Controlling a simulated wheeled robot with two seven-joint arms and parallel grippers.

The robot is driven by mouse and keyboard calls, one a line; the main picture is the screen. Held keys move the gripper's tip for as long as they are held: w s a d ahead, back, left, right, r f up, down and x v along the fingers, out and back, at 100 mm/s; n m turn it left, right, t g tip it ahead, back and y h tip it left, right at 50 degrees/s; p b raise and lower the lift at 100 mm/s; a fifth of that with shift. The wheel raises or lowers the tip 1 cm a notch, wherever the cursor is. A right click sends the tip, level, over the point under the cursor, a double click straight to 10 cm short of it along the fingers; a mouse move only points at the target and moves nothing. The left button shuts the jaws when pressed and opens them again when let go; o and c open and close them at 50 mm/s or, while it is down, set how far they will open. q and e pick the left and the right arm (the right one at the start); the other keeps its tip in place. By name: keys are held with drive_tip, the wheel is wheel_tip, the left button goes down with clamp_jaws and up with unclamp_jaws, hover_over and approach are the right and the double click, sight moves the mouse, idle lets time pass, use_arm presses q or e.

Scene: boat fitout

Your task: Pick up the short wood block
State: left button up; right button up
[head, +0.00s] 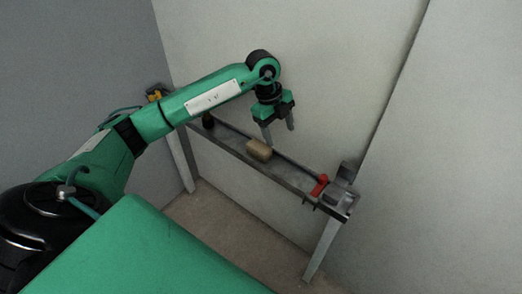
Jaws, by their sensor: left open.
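The short wood block (259,150) is a small tan block lying on a narrow dark shelf against the wall, near the shelf's middle. My left gripper (279,134) points down above the shelf, with its two grey fingers apart and nothing between them. Its fingertips appear just above and slightly to the right of the block in the picture; whether they touch it I cannot tell. My right gripper does not show.
The narrow shelf (226,144) has a raised rim and stands on grey legs. A red object (320,184) lies toward its right end, by a grey metal fixture (343,178). A dark round object (208,121) and a yellow item (154,95) are at the left end.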

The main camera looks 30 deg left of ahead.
use_arm(q)
drive_tip(key=a+r+n+y, duration=0.2)
drive_tip(key=a+y, duration=0.1)
drive_tip(key=a, duration=0.4)
hover_over(259, 146)
drive_tip(key=f, duration=0.8)
drive_tip(key=shift+s+d+f+p, duration=0.2)
drive_tip(key=shift+s+f+p, duration=0.05)
drive_tip(key=shift+f+p, duration=0.15)
drive_tip(key=f, duration=0.3)
drive_tip(key=f+p, duration=0.1)
drive_tip(key=shift+w+a+f, duration=0.15)
drive_tip(key=shift+w+a, duration=0.05)
drive_tip(key=shift+w, duration=0.15)
drive_tip(key=shift+f, duration=0.25)
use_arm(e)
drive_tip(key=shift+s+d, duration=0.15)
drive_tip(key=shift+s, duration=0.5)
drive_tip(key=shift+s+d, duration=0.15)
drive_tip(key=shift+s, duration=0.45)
use_arm(q)
drive_tip(key=c, duration=0.9)
drive_tip(key=shift+c, duration=0.9)
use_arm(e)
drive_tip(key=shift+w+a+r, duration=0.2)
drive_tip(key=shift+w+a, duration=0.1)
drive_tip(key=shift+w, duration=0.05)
use_arm(q)
drive_tip(key=shift+r, duration=0.1)
